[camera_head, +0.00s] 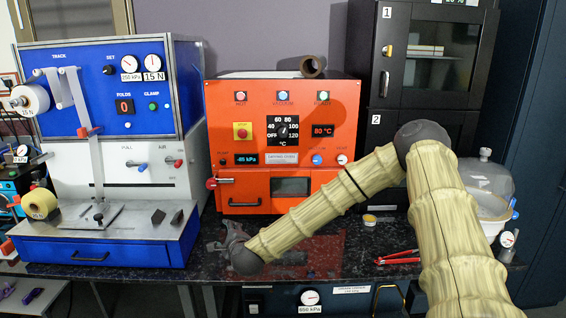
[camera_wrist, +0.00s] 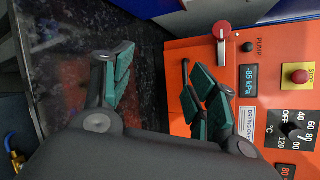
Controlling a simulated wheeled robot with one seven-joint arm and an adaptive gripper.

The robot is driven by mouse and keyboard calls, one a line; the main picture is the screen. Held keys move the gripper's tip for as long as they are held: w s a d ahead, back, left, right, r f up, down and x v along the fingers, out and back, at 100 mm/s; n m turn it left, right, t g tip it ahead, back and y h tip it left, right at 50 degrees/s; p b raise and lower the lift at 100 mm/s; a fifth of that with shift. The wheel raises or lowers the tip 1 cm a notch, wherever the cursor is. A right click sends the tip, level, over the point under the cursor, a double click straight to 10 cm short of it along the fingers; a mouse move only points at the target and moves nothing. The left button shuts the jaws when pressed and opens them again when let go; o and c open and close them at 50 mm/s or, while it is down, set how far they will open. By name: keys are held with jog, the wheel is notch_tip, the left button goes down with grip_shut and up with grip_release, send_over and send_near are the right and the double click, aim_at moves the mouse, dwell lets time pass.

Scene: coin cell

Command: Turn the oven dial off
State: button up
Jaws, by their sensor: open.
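The oven (camera_head: 340,100) is an orange box standing on the dark speckled bench. Its black dial (camera_head: 283,130), on a scale from OFF to 120 °C, sits mid-panel. The knob's exact pointing is too small to tell. In the wrist view the dial (camera_wrist: 291,130) is at the right edge, turned sideways. My gripper (camera_head: 234,238) is low in front of the oven, below and left of the dial, apart from it. In the wrist view my gripper (camera_wrist: 160,85) has its two green-padded fingers spread with nothing between them.
A red-knobbed lever (camera_head: 213,183) sticks out at the oven's lower left. A yellow-backed stop button (camera_head: 242,131) is left of the dial. A blue-white machine (camera_head: 120,150) stands at left. Red pliers (camera_head: 397,257) and a glass dome (camera_head: 487,180) are at right.

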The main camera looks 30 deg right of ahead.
jog(key=w+d+r+m+t+h, duration=0.1)
jog(key=w+d+r+m+h, duration=0.1)
jog(key=d+r+m, duration=0.4)
jog(key=w+d+r+m+t+h, duration=0.1)
jog(key=w+d+r+m+h, duration=0.15)
jog(key=d+r, duration=0.6)
jog(key=m+g+h+p, duration=0.1)
jog(key=m+h, duration=0.3)
jog(key=m, duration=0.2)
send_near(283, 134)
jog(key=p+x, duration=0.3)
jog(key=x, duration=0.6)
jog(key=shift+d+r, duration=0.15)
jog(key=shift+w+y, duration=0.1)
jog(key=shift+y, duration=0.25)
jog(key=c, duration=1)
